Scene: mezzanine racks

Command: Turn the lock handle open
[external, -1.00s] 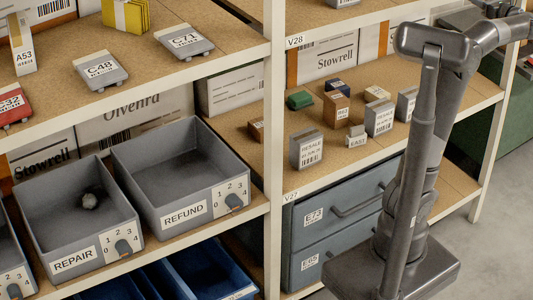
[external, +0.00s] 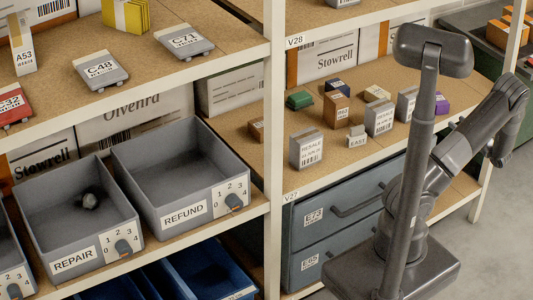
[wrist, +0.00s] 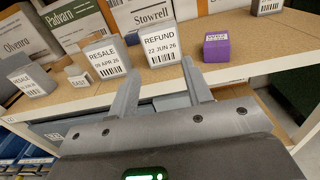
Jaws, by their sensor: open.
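No lock handle can be made out for certain in either view. My gripper (wrist: 160,75) shows in the wrist view with its two grey fingers apart and nothing between them. Its fingertips appear in front of the shelf edge, below a white-faced REFUND box (wrist: 160,46) and left of a purple box (wrist: 216,48). In the external view my arm is bent at the right, and I cannot clearly make out the gripper there. Two grey-blue drawers, E73 (external: 310,232) and E65 (external: 308,274), with bar handles, sit under the shelf, partly hidden by my arm.
Grey REFUND (external: 150,190) and REPAIR (external: 35,240) bins with numbered dials stand at left. A rack post (external: 274,150) divides the bays. Floor is open at right.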

